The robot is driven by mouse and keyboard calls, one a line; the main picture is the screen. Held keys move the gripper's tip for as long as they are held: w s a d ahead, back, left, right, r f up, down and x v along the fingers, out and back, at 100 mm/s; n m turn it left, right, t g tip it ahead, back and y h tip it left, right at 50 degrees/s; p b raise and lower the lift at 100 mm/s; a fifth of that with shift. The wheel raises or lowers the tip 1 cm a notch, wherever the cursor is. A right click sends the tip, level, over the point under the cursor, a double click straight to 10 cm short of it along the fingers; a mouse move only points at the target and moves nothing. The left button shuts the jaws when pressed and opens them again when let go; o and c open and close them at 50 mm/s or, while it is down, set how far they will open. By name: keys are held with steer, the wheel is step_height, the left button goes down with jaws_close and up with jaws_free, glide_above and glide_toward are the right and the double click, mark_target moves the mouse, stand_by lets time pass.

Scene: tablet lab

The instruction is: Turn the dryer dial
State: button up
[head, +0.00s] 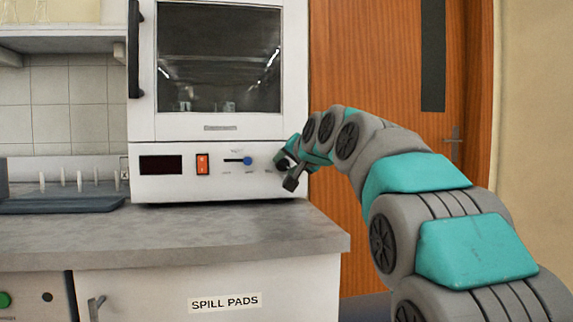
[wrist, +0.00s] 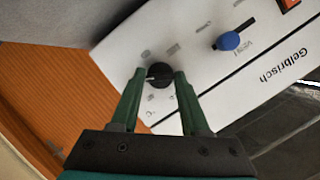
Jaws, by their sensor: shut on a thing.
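The dryer (head: 218,70) is a white cabinet with a dark window, standing on the grey counter. Its dial (wrist: 160,76) is a small black knob with a light pointer line, on the white front panel near the panel's end. My gripper (wrist: 161,79) is shut on the dial, with one green finger on each side of it in the wrist view. In the head view my gripper (head: 287,172) is at the right end of the panel and hides the dial.
A blue slider knob (wrist: 228,41) sits beside the dial on the panel; an orange-red switch (head: 202,164) and a dark display (head: 160,165) are further left. A peg rack (head: 62,200) stands left on the counter (head: 180,228). A wooden door (head: 350,70) is to the right.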

steer(key=shift+r, duration=0.1)
jaws_close()
steer(key=n, duration=0.1)
steer(key=n+h, duration=0.2)
steer(key=n, duration=0.1)
steer(key=shift+a, duration=0.25)
steer(key=n+h, duration=0.1)
steer(key=n, duration=0.1)
steer(key=n+t+h, duration=0.1)
steer(key=n, duration=0.1)
steer(key=shift+s+a+n+t+h, duration=0.1)
steer(key=shift+a+n+t+h, duration=0.1)
steer(key=shift+n+t+h, duration=0.15)
steer(key=n, duration=0.1)
steer(key=n+t+h+p, duration=0.1)
steer(key=n, duration=0.1)
steer(key=n+h, duration=0.1)
steer(key=n, duration=0.1)
steer(key=shift+a+f, duration=0.1)
steer(key=shift+f, duration=0.15)
steer(key=shift+f+n+t, duration=0.15)
steer(key=shift+n+t, duration=0.2)
steer(key=shift+f+n+t+h+p, duration=0.1)
steer(key=shift+n+t+h+p, duration=0.2)
steer(key=shift+n, duration=0.7)
steer(key=shift+f+n+t+h+p, duration=0.1)
steer(key=shift+n+t+p, duration=0.3)
steer(key=shift+n, duration=0.6)
